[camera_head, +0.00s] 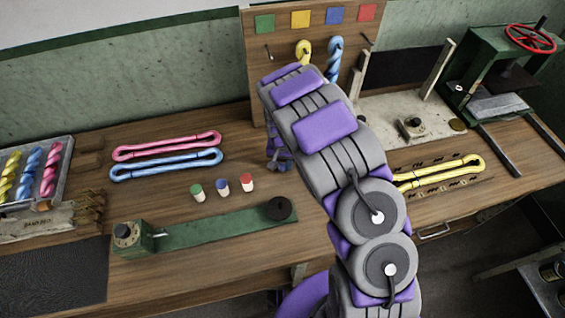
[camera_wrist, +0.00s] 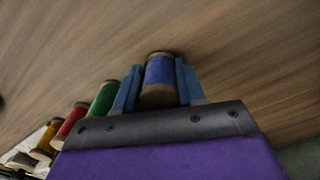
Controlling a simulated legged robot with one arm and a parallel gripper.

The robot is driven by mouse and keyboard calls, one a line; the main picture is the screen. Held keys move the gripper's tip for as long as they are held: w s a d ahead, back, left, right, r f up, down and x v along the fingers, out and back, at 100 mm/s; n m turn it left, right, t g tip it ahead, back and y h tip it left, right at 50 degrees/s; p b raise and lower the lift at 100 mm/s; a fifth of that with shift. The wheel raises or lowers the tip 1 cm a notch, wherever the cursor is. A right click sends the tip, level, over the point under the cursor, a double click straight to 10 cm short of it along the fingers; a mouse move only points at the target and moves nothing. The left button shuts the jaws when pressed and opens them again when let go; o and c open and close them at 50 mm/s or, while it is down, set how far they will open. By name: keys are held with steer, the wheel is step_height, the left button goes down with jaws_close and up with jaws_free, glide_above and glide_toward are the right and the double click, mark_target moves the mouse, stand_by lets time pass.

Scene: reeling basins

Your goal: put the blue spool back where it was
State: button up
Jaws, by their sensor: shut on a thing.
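The blue spool (camera_wrist: 159,72) has wooden ends and stands between the two blue fingers of my gripper (camera_wrist: 158,80) in the wrist view. My gripper is shut on it, with bare wooden surface seen beyond. A green spool (camera_wrist: 103,98), a red spool (camera_wrist: 72,119) and a yellow spool (camera_wrist: 46,142) stand in a slanting row to the left of it. In the head view my gripper (camera_head: 279,160) is low in front of the upright board, mostly covered by my arm. I cannot make out the blue spool there.
On the wooden bench (camera_head: 180,265) stand three small pots, green (camera_head: 196,191), blue (camera_head: 221,187) and red (camera_head: 247,182). Pink (camera_head: 167,146) and blue (camera_head: 166,165) skeins lie behind them. A green winder (camera_head: 210,232) is in front. The board (camera_head: 262,75) rises behind my arm.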

steer(key=o, duration=1.1)
steer(key=shift+f, duration=0.1)
steer(key=shift+c, duration=0.2)
step_height(320, 180, up, 12)
steer(key=shift+a+p, duration=0.15)
steer(key=shift+p, duration=0.8)
steer(key=shift+s+r, duration=0.1)
steer(key=shift+r, duration=0.2)
steer(key=s+d+r, duration=0.5)
steer(key=s+r, duration=0.3)
steer(key=s+d+r, duration=0.5)
steer(key=s+r, duration=0.2)
steer(key=s, duration=0.2)
steer(key=s+r+n+g, duration=0.1)
steer(key=s, duration=0.9)
steer(key=s+d+r+n, duration=0.1)
steer(key=s+r, duration=0.1)
steer(key=s, duration=0.9)
steer(key=shift+d+r+g, duration=0.2)
steer(key=shift+r+g, duration=0.05)
steer(key=shift+g, duration=0.15)
